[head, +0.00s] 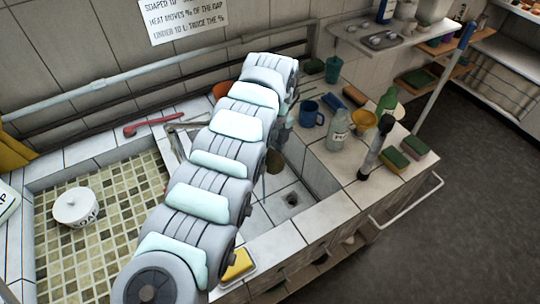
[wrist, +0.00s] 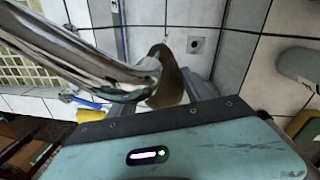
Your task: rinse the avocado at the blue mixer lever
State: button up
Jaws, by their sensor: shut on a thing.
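The avocado (wrist: 168,84) is olive-brown and sits between the two fingers of my gripper (wrist: 170,92) in the wrist view. My gripper is shut on it. In the head view, the avocado (head: 274,161) shows just right of my arm, over the white-tiled basin (head: 270,210). A chrome spout (wrist: 75,55) crosses the left of the wrist view, its end close to the avocado. A small blue part (wrist: 67,97) shows left of my gripper; I cannot tell if it is the blue mixer lever. My arm hides most of the tap in the head view.
The drain (head: 292,199) lies in the basin floor. A red lever (head: 150,123) is at the back left. A blue mug (head: 312,114), a clear bottle (head: 337,130) and sponges (head: 392,160) stand on the right ledge. A yellow sponge (head: 238,264) lies at the front edge.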

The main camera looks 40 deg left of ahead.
jog(key=shift+w+d, duration=0.1)
dwell(0.3)
jog(key=shift+w+d+b, duration=0.25)
jog(key=shift+w+b, duration=0.15)
jog(key=shift+b, duration=0.05)
jog(key=shift+s+a, duration=0.1)
jog(key=shift+s, duration=0.05)
jog(key=shift+s+a, duration=0.25)
jog(key=shift+s, duration=0.1)
jog(key=shift+w+d, duration=0.1)
jog(key=shift+w+d, duration=0.25)
jog(key=shift+w, duration=0.15)
jog(key=shift+s+r, duration=0.1)
